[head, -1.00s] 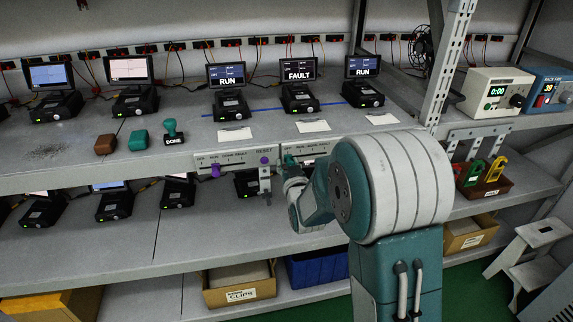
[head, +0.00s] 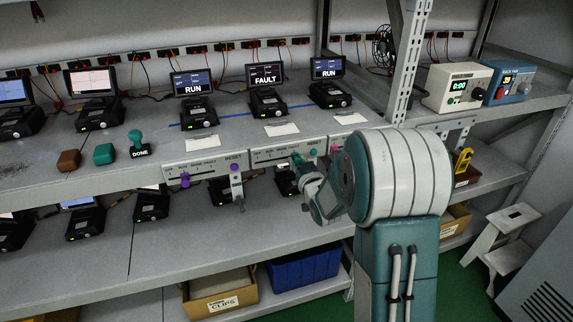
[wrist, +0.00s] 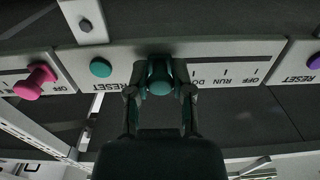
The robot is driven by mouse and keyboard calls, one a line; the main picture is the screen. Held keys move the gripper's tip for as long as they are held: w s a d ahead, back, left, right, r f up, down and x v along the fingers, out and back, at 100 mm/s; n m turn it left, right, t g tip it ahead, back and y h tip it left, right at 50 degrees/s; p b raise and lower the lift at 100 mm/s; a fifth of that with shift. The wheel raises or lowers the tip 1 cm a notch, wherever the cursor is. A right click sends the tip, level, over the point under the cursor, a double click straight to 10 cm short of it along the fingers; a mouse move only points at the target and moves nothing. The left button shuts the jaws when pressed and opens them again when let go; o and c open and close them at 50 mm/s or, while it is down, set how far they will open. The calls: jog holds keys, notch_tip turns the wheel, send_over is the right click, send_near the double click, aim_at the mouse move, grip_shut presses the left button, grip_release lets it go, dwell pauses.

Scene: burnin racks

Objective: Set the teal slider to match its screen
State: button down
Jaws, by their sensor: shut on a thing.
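The teal slider (wrist: 160,86) sits on the middle white panel (head: 268,156), on the shelf's front edge. My gripper (wrist: 160,98) is shut on its knob. In the wrist view, which is upside down, the knob stands left of OFF, RUN and a partly covered "DO…" label, towards RESET. The label behind the knob is hidden. In the head view my gripper (head: 304,176) is at the panel's right half, and my arm partly blocks the view. The screen (head: 265,74) above this panel reads FAULT. A round teal button (wrist: 101,67) is beside RESET, apart from my gripper.
A panel with a purple slider (head: 185,180) is on the left. A pink slider (wrist: 36,82) is on the neighbouring panel. A metal bracket (head: 237,186) hangs between the purple and teal panels. Neighbouring screens (head: 192,83) read RUN. A DONE stamp (head: 137,144) stands on the shelf.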

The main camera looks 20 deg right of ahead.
jog(key=shift+r, duration=0.1)
jog(key=shift+c, duration=2.4)
grip_release()
jog(key=shift+w+d, duration=0.1)
jog(key=shift+d, duration=0.35)
jog(key=shift+a, duration=0.15)
jog(key=s, duration=1.2)
